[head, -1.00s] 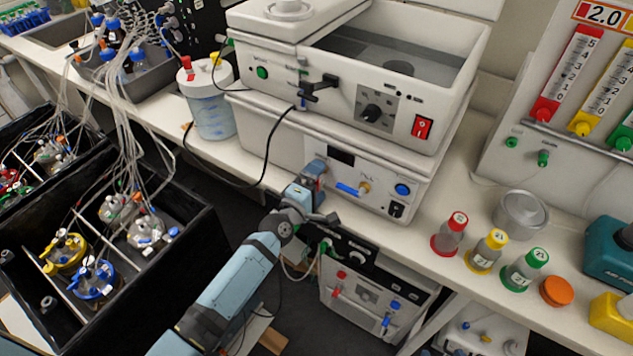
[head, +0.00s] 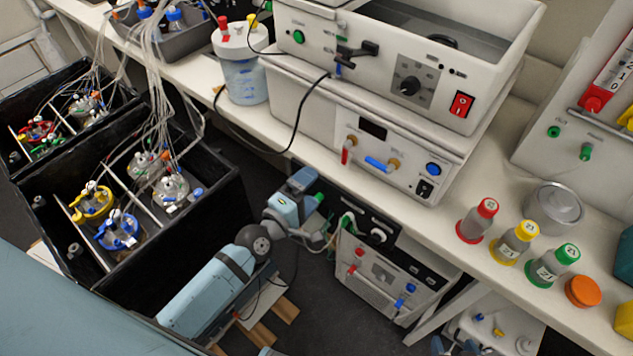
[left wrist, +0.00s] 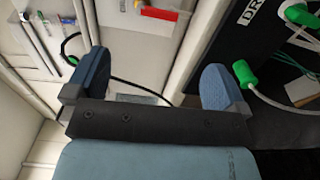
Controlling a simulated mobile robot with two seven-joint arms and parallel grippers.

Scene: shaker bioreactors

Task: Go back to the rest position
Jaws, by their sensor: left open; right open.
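My left gripper (head: 306,180) is in the middle of the head view, in front of the bench edge and above the lower device with the black panel. In the left wrist view my left gripper (left wrist: 153,82) has its two blue fingers wide apart with nothing held between them. My light blue left arm reaches up to it from the lower left.
A black box (head: 72,265) with several bioreactors stands left of my left arm. The white shaker device (head: 375,135) is on the bench (head: 465,240). Below it is a device with a black panel (head: 362,222) and cables, close to my gripper. Capped bottles stand right.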

